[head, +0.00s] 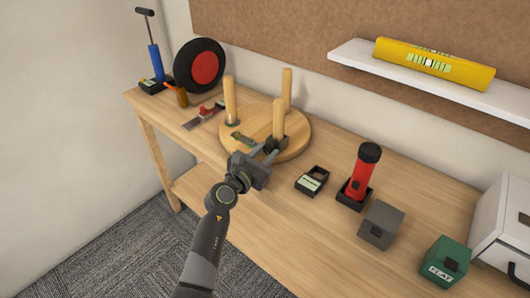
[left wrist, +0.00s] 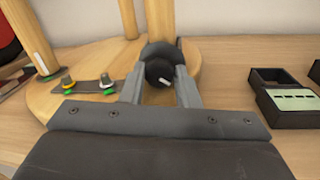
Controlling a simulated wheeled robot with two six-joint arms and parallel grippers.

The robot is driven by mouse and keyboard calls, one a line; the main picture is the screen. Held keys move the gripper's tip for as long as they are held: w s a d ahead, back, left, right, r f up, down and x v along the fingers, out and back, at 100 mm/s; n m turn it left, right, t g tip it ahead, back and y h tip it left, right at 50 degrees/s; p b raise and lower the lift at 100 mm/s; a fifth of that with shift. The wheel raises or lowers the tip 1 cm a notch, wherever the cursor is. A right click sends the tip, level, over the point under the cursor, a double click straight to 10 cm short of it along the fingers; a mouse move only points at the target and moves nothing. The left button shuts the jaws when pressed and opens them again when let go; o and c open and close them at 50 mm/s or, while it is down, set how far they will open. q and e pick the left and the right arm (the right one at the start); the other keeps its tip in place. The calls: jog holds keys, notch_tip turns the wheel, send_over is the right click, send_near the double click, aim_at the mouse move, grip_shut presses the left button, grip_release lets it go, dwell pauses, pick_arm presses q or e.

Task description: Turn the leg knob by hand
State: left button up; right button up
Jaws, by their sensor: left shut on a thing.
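An upturned round wooden stool (head: 262,124) lies on the workbench with three legs pointing up. The near right leg (head: 278,117) has a dark collar at its base. In the left wrist view a black leg knob (left wrist: 159,73) with a white mark sits in front of that leg (left wrist: 159,20). My left gripper (head: 271,147) is shut on the knob, one finger on each side; it also shows in the left wrist view (left wrist: 160,88). In the head view the gripper mostly hides the knob. My right gripper is not in view.
A black open box (head: 312,180), red flashlight (head: 361,178), grey box (head: 381,225) and green box (head: 446,262) stand to the right. A shelf (head: 440,83) overhangs the back.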

pick_arm(q)
jog(key=n+p, duration=0.2)
jog(key=p, duration=0.1)
jog(key=shift+r, duration=0.35)
jog(key=shift+f+n+p, duration=0.1)
jog(key=shift+n+p, duration=0.5)
jog(key=shift+p, duration=0.2)
jog(key=shift+f+n+g, duration=0.15)
jog(key=shift+n+g, duration=0.15)
jog(key=o, duration=1)
jog(key=shift+c, duration=0.2)
jog(key=shift+s, duration=0.1)
jog(key=v, duration=1.7)
jog(key=shift+s, duration=0.2)
